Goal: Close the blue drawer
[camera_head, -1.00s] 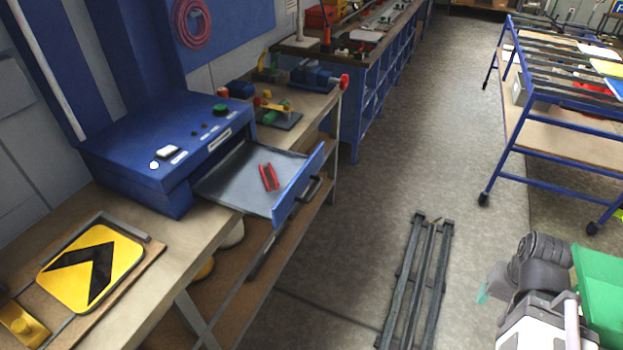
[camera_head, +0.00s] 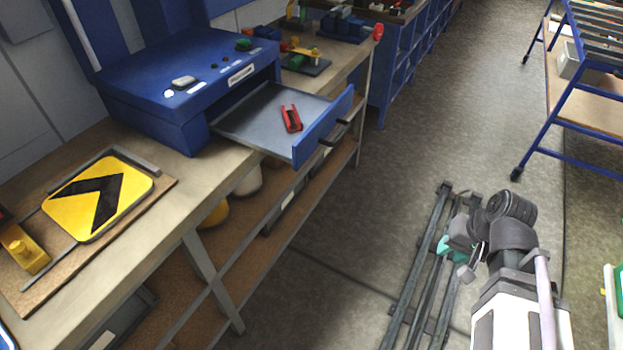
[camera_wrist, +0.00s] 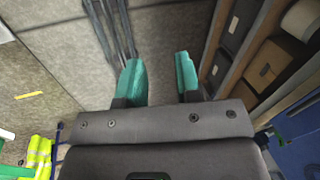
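The blue drawer (camera_head: 321,129) is pulled out of the blue machine (camera_head: 190,85) on the workbench. Its grey tray holds a red bracket-like part (camera_head: 291,118), and a dark handle is on its front. My gripper (camera_head: 456,246) is over the floor rails, to the right of and apart from the drawer. In the wrist view my gripper (camera_wrist: 160,78) shows two teal fingers spread apart with nothing between them. The drawer front is not clearly visible in the wrist view.
A yellow sign with a black chevron (camera_head: 98,197) lies on the workbench (camera_head: 150,232) at left. A blue rack (camera_head: 560,105) stands at the right. Rails (camera_head: 420,265) run along the floor.

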